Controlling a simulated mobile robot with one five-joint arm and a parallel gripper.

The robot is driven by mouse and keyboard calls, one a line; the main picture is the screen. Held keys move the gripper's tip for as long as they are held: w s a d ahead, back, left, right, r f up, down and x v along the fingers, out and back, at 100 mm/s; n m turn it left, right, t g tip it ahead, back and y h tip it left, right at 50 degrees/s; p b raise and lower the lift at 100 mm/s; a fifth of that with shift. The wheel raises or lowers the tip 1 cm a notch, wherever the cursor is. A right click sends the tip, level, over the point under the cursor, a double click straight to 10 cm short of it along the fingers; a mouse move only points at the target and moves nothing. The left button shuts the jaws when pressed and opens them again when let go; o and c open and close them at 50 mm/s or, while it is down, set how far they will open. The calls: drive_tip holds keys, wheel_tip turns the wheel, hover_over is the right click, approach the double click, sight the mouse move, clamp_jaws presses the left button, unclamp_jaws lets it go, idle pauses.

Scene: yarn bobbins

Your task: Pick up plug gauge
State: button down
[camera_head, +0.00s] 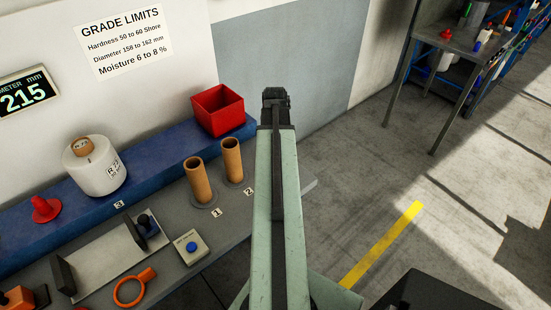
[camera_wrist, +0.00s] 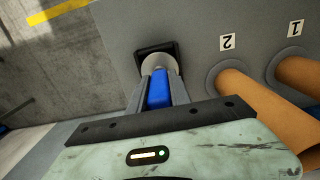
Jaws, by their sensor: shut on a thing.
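The plug gauge (camera_wrist: 159,92) shows in the wrist view as a blue handle with a round pale metal part (camera_wrist: 155,59) beyond it. It sits at a dark square holder (camera_wrist: 143,50) on the grey bench top. I cannot tell whether it is still seated there or slightly raised. My gripper (camera_wrist: 160,78) has its two fingers closed on either side of the blue handle. In the head view my own arm covers the gauge, the holder and the gripper.
Two orange-brown tubes (camera_head: 197,180) (camera_head: 232,160) stand by labels 1 and 2, close beside my gripper. A red bin (camera_head: 218,110) and a white bobbin (camera_head: 96,166) stand on the blue ledge. A push-button box (camera_head: 190,246) and orange ring (camera_head: 133,288) lie left. Open floor is right.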

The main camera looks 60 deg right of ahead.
wheel_tip(320, 180, up, 10)
drive_tip(key=p, duration=1)
wheel_tip(320, 180, up, 14)
drive_tip(key=p, duration=1.3)
drive_tip(key=shift+f+p, duration=0.15)
drive_tip(key=shift+p, duration=0.15)
